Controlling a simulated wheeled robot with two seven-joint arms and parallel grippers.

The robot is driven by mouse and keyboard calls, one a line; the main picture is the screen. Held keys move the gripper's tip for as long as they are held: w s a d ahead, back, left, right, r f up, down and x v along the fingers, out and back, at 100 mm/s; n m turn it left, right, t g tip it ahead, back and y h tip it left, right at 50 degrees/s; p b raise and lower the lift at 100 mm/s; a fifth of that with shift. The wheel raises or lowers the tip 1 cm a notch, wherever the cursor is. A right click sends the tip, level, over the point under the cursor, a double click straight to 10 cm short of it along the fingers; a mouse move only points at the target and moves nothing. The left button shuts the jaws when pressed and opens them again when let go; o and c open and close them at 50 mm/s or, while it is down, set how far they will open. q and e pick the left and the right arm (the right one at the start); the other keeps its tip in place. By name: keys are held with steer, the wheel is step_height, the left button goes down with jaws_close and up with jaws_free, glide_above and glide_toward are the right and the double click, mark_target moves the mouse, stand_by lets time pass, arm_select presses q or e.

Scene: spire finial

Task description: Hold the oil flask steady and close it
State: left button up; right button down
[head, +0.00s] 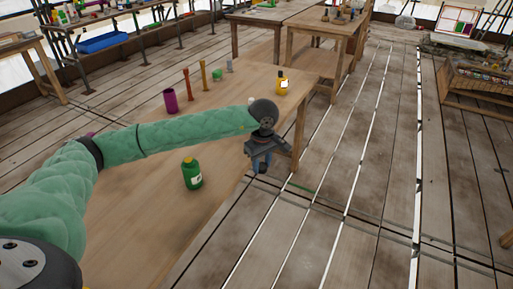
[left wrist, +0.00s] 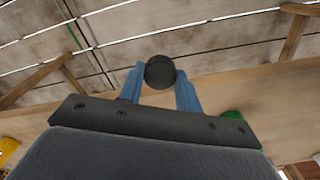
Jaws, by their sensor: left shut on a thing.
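My left gripper (head: 261,163) points down at the right edge of the table. In the left wrist view, its blue fingers (left wrist: 160,88) are shut on a dark round cap-like piece (left wrist: 160,72). A green bottle (head: 192,174) with a pale label stands upright on the table, left of and nearer than the gripper. A yellow bottle (head: 282,85) with a dark top and a pale label stands farther back near the table's right edge. I cannot tell which bottle is the oil flask. Neither bottle touches the gripper. My right gripper is not in view.
A purple cup (head: 170,101), a red stick-like piece (head: 186,84), an orange one (head: 203,75) and a small green item (head: 217,74) stand toward the table's back. The wooden table (head: 150,220) is bare near the front. Plank floor lies open to the right.

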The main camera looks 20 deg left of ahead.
arm_select(q)
steer(key=s+d+f+m, duration=0.5)
steer(key=s+m, duration=0.2)
steer(key=m, duration=0.5)
steer(key=shift+f, duration=0.15)
steer(key=shift+w+d, duration=0.1)
